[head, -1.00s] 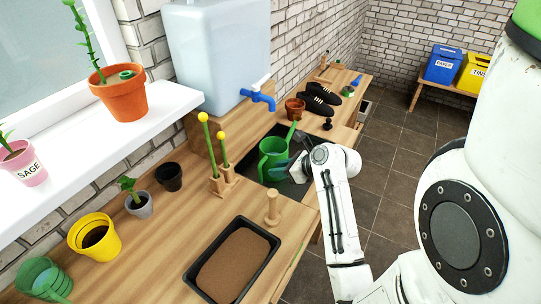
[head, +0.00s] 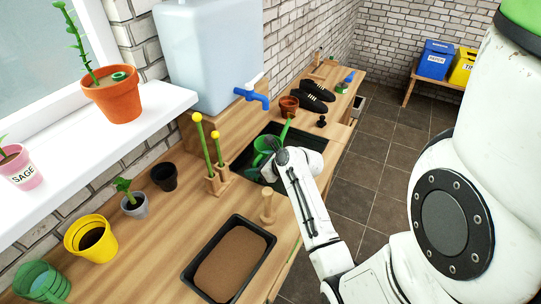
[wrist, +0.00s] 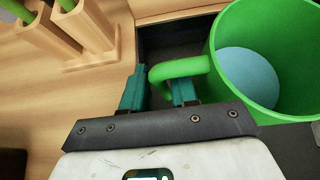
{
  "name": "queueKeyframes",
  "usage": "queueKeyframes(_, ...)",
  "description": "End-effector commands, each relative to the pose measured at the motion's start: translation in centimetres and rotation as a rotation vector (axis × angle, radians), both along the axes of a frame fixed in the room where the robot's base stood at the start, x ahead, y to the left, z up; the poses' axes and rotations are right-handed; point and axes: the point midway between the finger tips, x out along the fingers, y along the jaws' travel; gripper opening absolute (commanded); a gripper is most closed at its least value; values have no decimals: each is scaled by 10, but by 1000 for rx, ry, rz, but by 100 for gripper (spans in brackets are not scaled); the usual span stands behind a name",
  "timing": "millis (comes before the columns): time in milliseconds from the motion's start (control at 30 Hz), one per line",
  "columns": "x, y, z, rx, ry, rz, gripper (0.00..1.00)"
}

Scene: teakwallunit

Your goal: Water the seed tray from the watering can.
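The green watering can (head: 259,146) stands in the dark sink basin below the blue tap, partly hidden by my gripper. In the wrist view the can (wrist: 276,50) is seen from above, with pale blue water inside. My gripper (head: 280,158) is at the can's near right side. In the wrist view the two teal fingers (wrist: 158,92) are apart, with the can's green handle (wrist: 180,68) between them; no firm grip is evident. The black seed tray (head: 268,240) with brown soil lies flat on the bench in front, well apart from the can.
A wooden holder with yellow-tipped sticks (head: 215,180) stands left of the can, and a wooden peg (head: 267,207) stands between basin and tray. A water tank (head: 210,55) with a blue tap (head: 252,97) is above. Pots (head: 92,240) line the wall side.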

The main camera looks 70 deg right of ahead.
Motion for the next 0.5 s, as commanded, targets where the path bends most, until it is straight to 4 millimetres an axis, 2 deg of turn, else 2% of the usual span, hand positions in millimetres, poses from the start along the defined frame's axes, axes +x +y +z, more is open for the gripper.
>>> queueKeyframes(67,0,0,0,0,0,0,26)
queueKeyframes(333,0,0,0,0,0,0,0)
queueKeyframes(500,0,0,0,1,0,-1,0)
